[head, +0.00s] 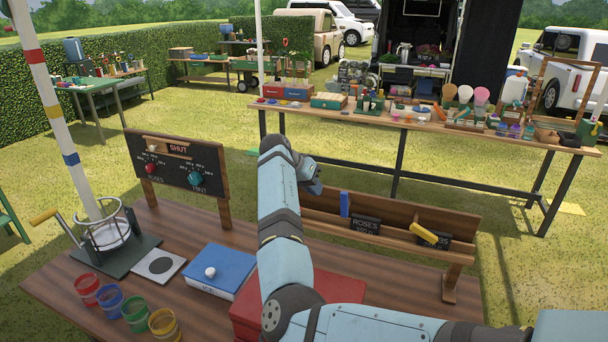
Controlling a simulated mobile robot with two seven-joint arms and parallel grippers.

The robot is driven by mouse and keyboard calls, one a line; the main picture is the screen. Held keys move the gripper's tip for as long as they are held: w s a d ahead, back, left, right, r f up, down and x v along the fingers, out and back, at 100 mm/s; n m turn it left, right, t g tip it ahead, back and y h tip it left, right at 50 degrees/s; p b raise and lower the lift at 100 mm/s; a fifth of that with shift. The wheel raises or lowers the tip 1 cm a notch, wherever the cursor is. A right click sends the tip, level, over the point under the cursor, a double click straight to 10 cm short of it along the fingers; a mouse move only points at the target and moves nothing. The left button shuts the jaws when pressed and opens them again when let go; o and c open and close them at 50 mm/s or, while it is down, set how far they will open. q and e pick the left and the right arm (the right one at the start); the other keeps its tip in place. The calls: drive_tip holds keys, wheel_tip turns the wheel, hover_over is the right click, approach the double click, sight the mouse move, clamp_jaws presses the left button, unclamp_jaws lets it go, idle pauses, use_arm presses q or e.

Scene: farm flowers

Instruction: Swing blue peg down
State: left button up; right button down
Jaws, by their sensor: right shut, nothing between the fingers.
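The blue peg (344,204) stands upright on the front of a wooden rack (390,222) behind the table, above a dark label reading "ROSES" (366,225). A yellow peg (424,235) further right on the rack lies tilted, near a second, partly covered label. My right gripper (312,180) is shut and empty, a little left of and above the blue peg and apart from it in the picture. My own forearm hides part of the gripper and the rack's left end. My left gripper is out of view.
On the wooden table are a red box (330,286) partly behind my arm, a blue box (218,268) with a white knob, and several coloured cups (134,311). A dark board reading "SHUT" (180,165) stands left of my arm. A laden long table (440,127) is beyond.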

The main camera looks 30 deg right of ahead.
sight(344, 205)
drive_tip(key=s+d, duration=0.1)
drive_tip(key=d, duration=0.1)
drive_tip(key=s+d+f+p, duration=0.1)
drive_tip(key=s, duration=0.1)
drive_tip(key=shift+s+d, duration=0.1)
drive_tip(key=shift+d, duration=0.25)
drive_tip(key=shift+d, duration=0.15)
